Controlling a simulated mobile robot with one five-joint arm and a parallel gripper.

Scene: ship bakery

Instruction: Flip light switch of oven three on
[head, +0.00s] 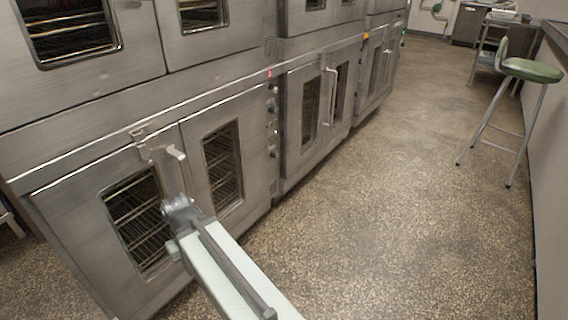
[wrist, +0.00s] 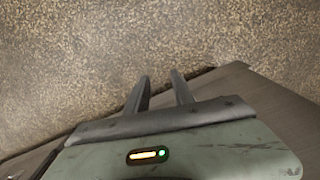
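A row of stainless steel ovens runs along the left of the head view, stacked in two levels. A narrow control panel (head: 272,120) with several small knobs or switches stands right of the near lower oven (head: 85,215). Another lower oven (head: 296,125) stands beyond it. No number shows, so I cannot tell which is oven three, and its light switch is too small to make out. My arm reaches up in front of the near lower oven. My gripper (wrist: 162,84) shows in the wrist view with its two fingers apart and nothing between them.
The speckled floor (head: 390,180) is clear right of the ovens. A green-seated stool (head: 532,70) stands at the right by the wall. Door handles (head: 332,95) stick out from the oven fronts. A metal surface (wrist: 285,105) lies close to my gripper at the right of the wrist view.

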